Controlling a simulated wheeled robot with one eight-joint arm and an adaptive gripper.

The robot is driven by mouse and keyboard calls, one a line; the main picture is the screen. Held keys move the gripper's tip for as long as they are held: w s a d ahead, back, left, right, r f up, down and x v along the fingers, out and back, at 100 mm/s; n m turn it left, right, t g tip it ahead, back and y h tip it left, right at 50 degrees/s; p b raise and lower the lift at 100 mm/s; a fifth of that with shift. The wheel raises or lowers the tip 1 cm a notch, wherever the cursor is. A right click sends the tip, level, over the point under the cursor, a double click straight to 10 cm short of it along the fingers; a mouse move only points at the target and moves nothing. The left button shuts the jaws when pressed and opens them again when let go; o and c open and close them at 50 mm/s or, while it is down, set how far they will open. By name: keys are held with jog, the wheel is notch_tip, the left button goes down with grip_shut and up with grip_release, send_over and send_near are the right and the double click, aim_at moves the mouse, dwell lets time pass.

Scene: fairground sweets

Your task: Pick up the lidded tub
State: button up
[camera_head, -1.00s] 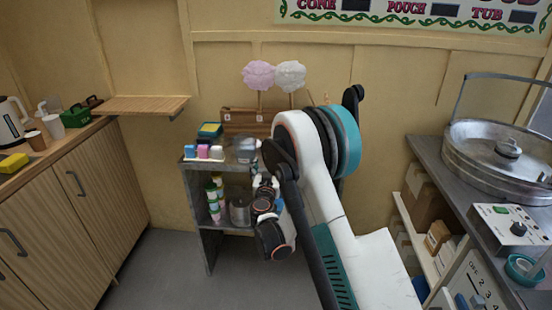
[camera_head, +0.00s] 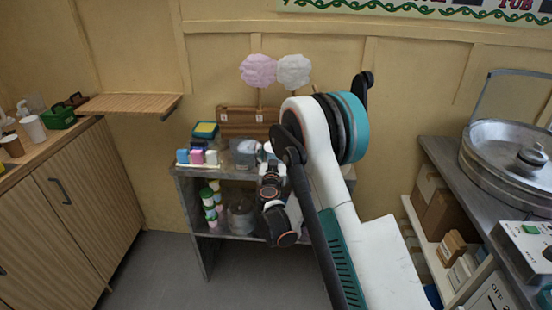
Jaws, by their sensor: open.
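A grey, see-through tub (camera_head: 244,151) that looks lidded stands on the top of the grey shelf unit (camera_head: 190,173), to the right of the small coloured blocks. A second greyish, rounded container (camera_head: 240,216) stands on the shelf below; I cannot tell whether it has a lid. My gripper (camera_head: 267,155) is small and partly hidden by my own arm. It is at the height of the shelf top, just right of the upper tub, open, with nothing visible held. I cannot tell whether it touches the tub.
A wooden stand (camera_head: 235,121) with pink and white candy floss is behind. Green-and-white stacked tubs (camera_head: 209,204) are below. A metal floss machine (camera_head: 510,165) is at right.

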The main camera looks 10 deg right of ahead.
jog(key=shift+s+r, duration=0.1)
jog(key=c, duration=0.4)
jog(key=shift+c, duration=0.2)
